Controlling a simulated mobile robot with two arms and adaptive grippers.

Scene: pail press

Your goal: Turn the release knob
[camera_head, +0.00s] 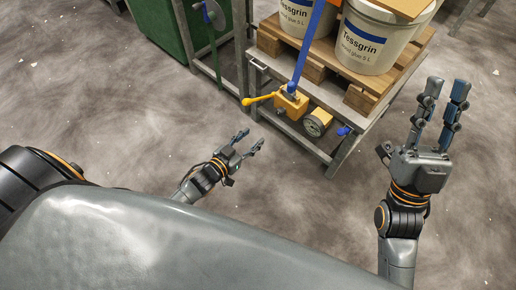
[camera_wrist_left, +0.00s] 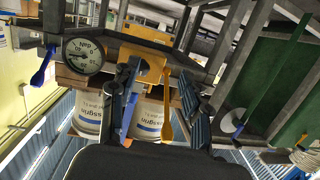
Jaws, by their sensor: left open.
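A yellow valve block (camera_head: 291,103) with a yellow lever (camera_head: 262,99) sits on the press frame's near edge; the block also shows in the left wrist view (camera_wrist_left: 143,66). Right of it in the head view are a round gauge (camera_head: 317,123) and a small blue knob or handle (camera_head: 344,131), which also shows in the left wrist view (camera_wrist_left: 42,68). I cannot tell which part is the release knob. My left gripper (camera_head: 251,142) is open and empty, short of the block and apart from it. My right gripper (camera_head: 447,88) is open and empty, right of the frame.
White pails (camera_head: 368,45) stand on a wooden pallet (camera_head: 364,100) on the grey metal frame (camera_head: 340,152). A long blue bar (camera_head: 308,45) rises from the valve block. A green cabinet (camera_head: 160,28) stands at the upper left.

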